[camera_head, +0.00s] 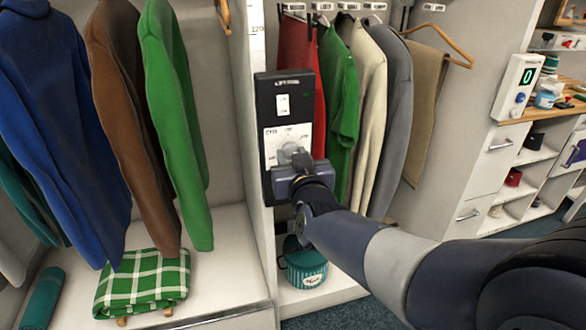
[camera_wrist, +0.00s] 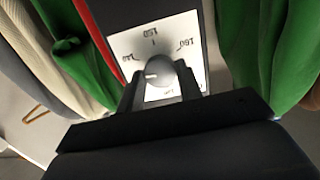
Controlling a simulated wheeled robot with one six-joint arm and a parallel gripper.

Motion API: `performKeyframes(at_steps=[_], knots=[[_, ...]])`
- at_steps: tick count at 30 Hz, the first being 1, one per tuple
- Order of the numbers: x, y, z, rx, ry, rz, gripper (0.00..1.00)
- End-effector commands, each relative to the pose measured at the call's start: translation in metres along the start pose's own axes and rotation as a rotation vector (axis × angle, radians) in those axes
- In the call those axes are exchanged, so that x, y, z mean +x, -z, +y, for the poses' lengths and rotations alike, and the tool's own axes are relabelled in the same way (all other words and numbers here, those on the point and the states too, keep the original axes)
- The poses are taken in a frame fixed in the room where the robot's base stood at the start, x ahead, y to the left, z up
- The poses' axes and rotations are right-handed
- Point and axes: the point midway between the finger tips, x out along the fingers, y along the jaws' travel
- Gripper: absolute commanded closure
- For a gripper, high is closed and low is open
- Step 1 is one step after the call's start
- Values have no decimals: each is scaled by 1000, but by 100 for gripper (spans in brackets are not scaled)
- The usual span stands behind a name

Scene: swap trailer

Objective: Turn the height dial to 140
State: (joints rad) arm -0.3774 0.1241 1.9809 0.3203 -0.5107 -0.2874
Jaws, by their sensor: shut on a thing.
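The height dial is a grey round knob (camera_head: 291,150) on a white scale plate (camera_head: 272,142), low on a tall black panel (camera_head: 266,100). In the wrist view the knob (camera_wrist: 160,73) sits between the two dark fingers of my gripper (camera_wrist: 160,88), which is shut on it. A pale mark on the knob points toward the left in that view. In the head view my gripper (camera_head: 296,168) partly covers the knob and plate.
Hanging clothes flank the panel: a green jacket (camera_head: 172,110) at left and a green shirt (camera_head: 339,85) at right. A teal pot (camera_head: 303,262) stands below. A white device (camera_head: 518,87) with a lit green digit is at far right.

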Motion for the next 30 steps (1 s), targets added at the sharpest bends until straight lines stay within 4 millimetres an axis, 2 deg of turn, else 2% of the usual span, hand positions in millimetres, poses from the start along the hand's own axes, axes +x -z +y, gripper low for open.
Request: performKeyframes(at_steps=[6,15,30], knots=[[0,-4,0,173,8,-9,89],[0,-2,0,326,15,-19,89],[0,0,0,379,17,-24,89]])
